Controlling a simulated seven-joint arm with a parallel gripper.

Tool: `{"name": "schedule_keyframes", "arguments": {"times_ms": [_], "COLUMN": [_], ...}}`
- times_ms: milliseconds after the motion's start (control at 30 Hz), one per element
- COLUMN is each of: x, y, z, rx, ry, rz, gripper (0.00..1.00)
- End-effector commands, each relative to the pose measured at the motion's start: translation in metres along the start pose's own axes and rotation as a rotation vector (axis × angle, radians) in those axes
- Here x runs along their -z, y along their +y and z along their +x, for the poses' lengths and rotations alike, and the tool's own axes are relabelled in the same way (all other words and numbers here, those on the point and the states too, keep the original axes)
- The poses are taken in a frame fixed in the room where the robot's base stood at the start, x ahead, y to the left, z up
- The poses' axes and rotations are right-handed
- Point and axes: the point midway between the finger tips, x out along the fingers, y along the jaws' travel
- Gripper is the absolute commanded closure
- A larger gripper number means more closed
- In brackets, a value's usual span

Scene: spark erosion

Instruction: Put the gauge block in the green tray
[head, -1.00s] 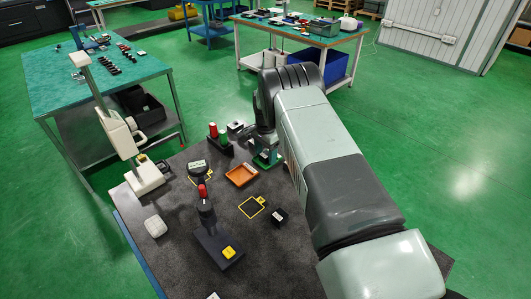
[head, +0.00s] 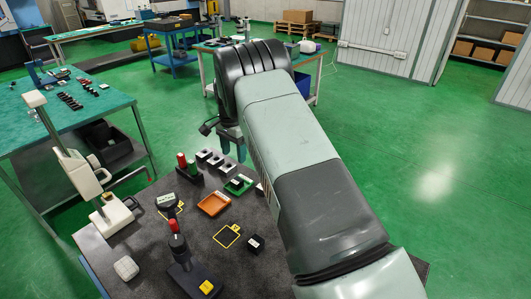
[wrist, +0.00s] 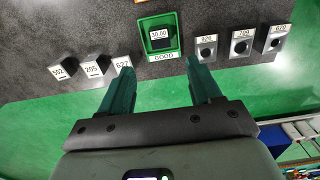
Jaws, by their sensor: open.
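The green tray (wrist: 143,38), marked GOOD, lies on the dark table top in the wrist view. The gauge block (wrist: 161,41), a dark block with a white label reading 10.00, sits inside it.
Labelled blocks stand either side of the tray, such as 627 (wrist: 121,65) and 926 (wrist: 204,44). Open green floor lies beyond.

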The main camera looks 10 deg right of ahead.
Motion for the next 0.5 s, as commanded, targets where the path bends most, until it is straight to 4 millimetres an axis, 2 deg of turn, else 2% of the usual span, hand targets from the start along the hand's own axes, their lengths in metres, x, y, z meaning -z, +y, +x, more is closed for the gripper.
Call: {"name": "schedule_keyframes", "arguments": {"times_ms": [67,167,267,333,500], "x": [0.001,0.003,0.004,0.002,-0.016], "y": [0.001,0.006,0.02,0.037,0.091], "z": [-0.005,-0.03,-0.079,-0.12,-0.21], "rx": [0.003,0.019,0.051,0.075,0.131], "ry": [0.002,0.01,0.029,0.046,0.095], "rz": [-0.003,-0.021,-0.065,-0.109,-0.228], "gripper": [0.37,0.37,0.37,0.37,0.37]}}
